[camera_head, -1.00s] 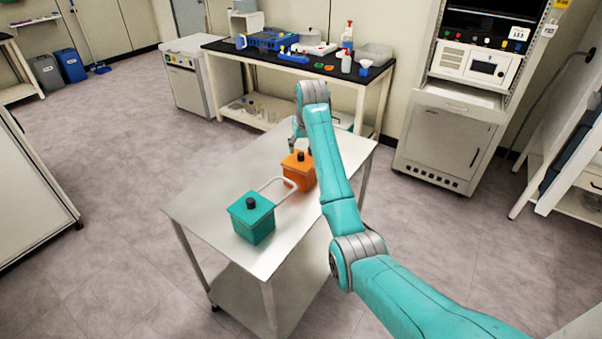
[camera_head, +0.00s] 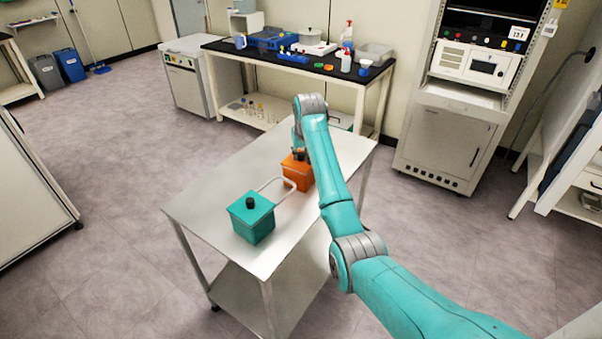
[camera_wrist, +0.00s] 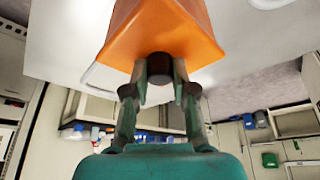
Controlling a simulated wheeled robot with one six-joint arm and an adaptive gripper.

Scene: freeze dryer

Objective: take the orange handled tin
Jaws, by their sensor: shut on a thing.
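The orange tin (camera_head: 294,174) stands on the metal table, toward its far half. In the wrist view the orange tin (camera_wrist: 160,32) fills the top middle, with its dark knob (camera_wrist: 160,66) between my fingers. My gripper (camera_wrist: 160,82) is shut on that knob. In the head view my gripper (camera_head: 299,152) is at the top of the tin, partly hidden by my arm. A white handle loop shows beside the tin. A teal tin (camera_head: 252,222) with a black knob stands nearer on the same table.
The metal table (camera_head: 200,205) is bare around the two tins. A black-topped bench (camera_head: 300,66) with lab items stands behind it. A tall equipment cabinet (camera_head: 445,140) stands at the right. The floor at the left is open.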

